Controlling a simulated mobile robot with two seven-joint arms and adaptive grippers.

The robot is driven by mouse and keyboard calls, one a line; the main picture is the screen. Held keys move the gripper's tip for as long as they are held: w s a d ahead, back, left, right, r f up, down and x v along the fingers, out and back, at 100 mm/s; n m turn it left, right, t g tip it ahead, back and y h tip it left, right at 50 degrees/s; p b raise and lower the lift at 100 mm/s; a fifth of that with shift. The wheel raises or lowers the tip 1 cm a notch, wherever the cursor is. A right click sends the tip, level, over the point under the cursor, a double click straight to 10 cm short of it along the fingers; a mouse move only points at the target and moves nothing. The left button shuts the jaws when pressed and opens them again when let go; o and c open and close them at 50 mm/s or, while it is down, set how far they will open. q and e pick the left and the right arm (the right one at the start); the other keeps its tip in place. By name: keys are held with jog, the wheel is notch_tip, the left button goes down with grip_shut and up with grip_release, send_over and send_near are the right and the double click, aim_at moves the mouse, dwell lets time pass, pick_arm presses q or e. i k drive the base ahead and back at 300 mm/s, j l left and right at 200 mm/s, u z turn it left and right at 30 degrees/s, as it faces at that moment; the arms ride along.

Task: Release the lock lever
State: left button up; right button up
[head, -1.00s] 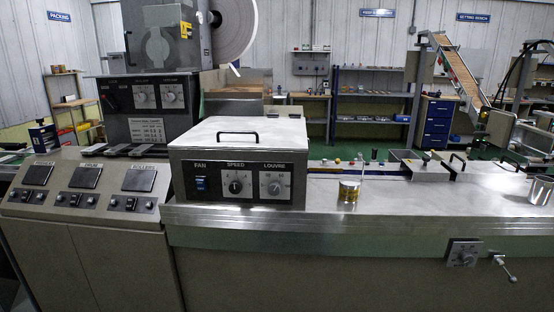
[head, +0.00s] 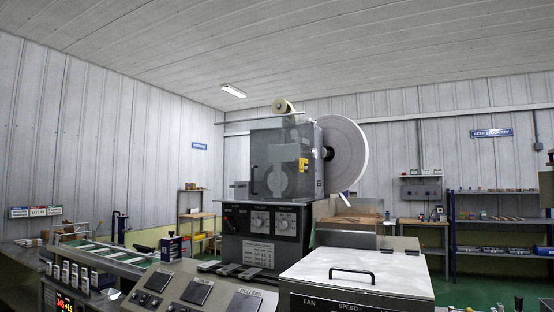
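The wrapper machine's dark control panel (head: 265,235) stands in the middle of the head view, under a grey housing with a clear cover (head: 285,160). At the panel's left end is a small dark lever or knob (head: 230,222) with some red on it, under a label too small to read surely. I cannot tell which way it is set. Two round dials (head: 271,221) sit to its right. Neither of my grippers is in view.
A large white reel (head: 343,150) is on the housing's right side. In front are a sloped console (head: 195,292) and a metal box with a black handle (head: 351,271). A conveyor (head: 105,256) runs at left. Shelves (head: 500,230) stand at the back right.

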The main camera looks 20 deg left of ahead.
aim_at(234, 230)
jog(key=i+j, duration=0.15)
jog(key=j, duration=0.25)
jog(key=i+j, duration=0.2)
jog(key=j, duration=0.2)
jog(key=i+j+z, duration=0.1)
jog(key=j, duration=0.3)
jog(key=i+j, duration=0.2)
jog(key=j, duration=0.2)
jog(key=i+j+z, duration=0.1)
jog(key=j, duration=0.3)
jog(key=i+j, duration=0.2)
jog(key=j, duration=0.2)
jog(key=i+j, duration=0.1)
jog(key=j, duration=0.35)
jog(key=i+z, duration=0.05)
